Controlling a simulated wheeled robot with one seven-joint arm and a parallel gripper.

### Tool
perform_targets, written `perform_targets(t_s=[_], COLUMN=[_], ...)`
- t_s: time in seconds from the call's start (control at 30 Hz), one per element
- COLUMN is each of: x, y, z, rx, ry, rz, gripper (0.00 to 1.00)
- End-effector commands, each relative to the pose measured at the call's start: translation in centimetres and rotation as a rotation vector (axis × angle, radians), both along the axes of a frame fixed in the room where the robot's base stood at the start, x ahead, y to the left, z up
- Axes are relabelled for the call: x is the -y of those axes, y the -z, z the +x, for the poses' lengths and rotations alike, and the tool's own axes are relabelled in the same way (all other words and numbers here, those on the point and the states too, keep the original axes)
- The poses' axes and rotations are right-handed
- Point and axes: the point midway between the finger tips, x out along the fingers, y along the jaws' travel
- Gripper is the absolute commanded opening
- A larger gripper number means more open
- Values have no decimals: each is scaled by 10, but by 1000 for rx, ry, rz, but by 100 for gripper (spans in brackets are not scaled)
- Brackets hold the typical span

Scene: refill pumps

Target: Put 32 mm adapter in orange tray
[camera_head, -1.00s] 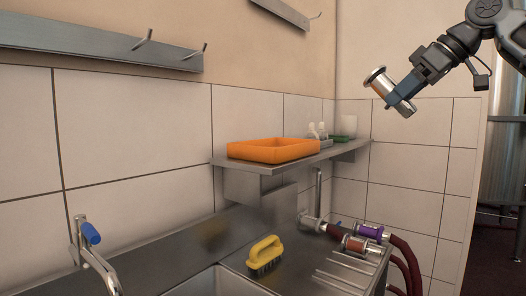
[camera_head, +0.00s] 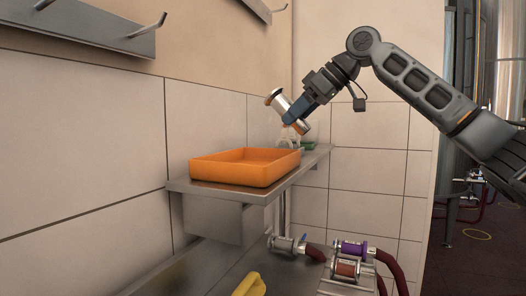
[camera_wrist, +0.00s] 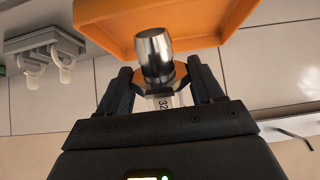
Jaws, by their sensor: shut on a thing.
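The 32 mm adapter (camera_head: 287,110) is a shiny metal spool-like piece with flared ends, held tilted in the air. My gripper (camera_head: 291,116) is shut on it, above and to the right of the orange tray in the head view. In the wrist view the adapter (camera_wrist: 155,58) sits between the fingers of my gripper (camera_wrist: 165,88), and part of a "32" marking shows. The orange tray (camera_head: 225,175) is shallow and stands on a metal wall shelf. Its inside looks empty from here. It also shows in the wrist view (camera_wrist: 205,22), behind the adapter.
Below are hose couplings, one with a purple band (camera_head: 351,248), and a yellow brush (camera_head: 250,285). A hook rail (camera_head: 75,28) is on the wall.

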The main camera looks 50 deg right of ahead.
Motion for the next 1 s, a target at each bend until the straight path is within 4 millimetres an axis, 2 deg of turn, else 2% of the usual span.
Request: perform_targets(t_s=[0.2,0.4,0.53,0.77,1.0], x=[-26,-39,-40,-39,-40], y=[25,38,47,76,80], z=[36,53,55,54,55], rx=[0,1,0,0,2], ry=[-1,0,1,1,0], rz=[-2,-1,-1,-2,-1], gripper=[24,24,24,24,24])
